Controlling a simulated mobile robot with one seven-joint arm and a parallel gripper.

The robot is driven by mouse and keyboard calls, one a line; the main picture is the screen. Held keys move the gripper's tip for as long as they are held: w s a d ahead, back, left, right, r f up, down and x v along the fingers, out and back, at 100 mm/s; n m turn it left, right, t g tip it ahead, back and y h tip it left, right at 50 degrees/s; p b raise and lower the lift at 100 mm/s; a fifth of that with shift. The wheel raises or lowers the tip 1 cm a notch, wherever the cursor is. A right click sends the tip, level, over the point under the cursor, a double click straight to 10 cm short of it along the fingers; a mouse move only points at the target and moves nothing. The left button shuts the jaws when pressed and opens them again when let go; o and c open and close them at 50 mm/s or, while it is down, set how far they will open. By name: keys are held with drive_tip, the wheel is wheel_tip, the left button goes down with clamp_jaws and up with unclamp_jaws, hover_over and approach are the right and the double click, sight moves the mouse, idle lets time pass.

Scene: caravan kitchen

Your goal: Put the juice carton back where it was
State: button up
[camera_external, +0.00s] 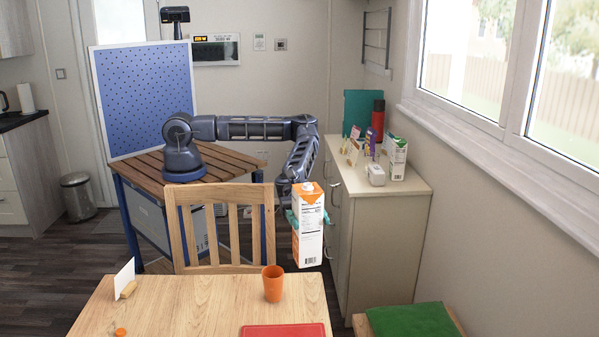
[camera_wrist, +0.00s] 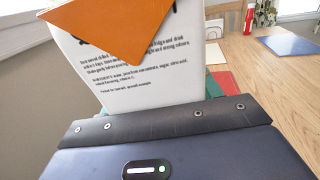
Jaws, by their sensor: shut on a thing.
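The juice carton (camera_external: 309,245) is white with orange panels and a white cap, and stands about upright in the air past the table's far right edge. My gripper (camera_external: 293,218) is shut on it, with teal fingers around its middle. In the wrist view the carton (camera_wrist: 130,75) fills the upper left, showing printed text and an orange patch. The fingertips are mostly hidden behind it there. Another carton (camera_external: 397,160), white and green, stands on the cabinet top by the window.
The wooden table (camera_external: 200,305) holds an orange cup (camera_external: 272,284), a red mat (camera_external: 286,331) and a white card in a holder (camera_external: 126,279). A chair (camera_external: 221,205) stands behind it. The cabinet (camera_external: 385,225) bears several items; its near top looks clear.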

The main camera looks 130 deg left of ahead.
sight(308, 192)
wheel_tip(308, 192, up, 14)
drive_tip(key=shift+f, duration=0.15)
drive_tip(key=shift+d+r, duration=0.2)
drive_tip(key=s+d+m+g+h, duration=0.1)
drive_tip(key=s+d, duration=0.5)
drive_tip(key=d, duration=0.6)
drive_tip(key=s+d+m+g+h, duration=0.1)
drive_tip(key=s+d, duration=0.5)
drive_tip(key=d, duration=0.5)
drive_tip(key=s+d+h, duration=0.1)
drive_tip(key=s+d, duration=0.5)
drive_tip(key=d, duration=0.6)
wheel_tip(308, 192, down, 25)
drive_tip(key=shift+s+f, duration=0.1)
drive_tip(key=shift+f, duration=0.05)
drive_tip(key=o, duration=1.2)
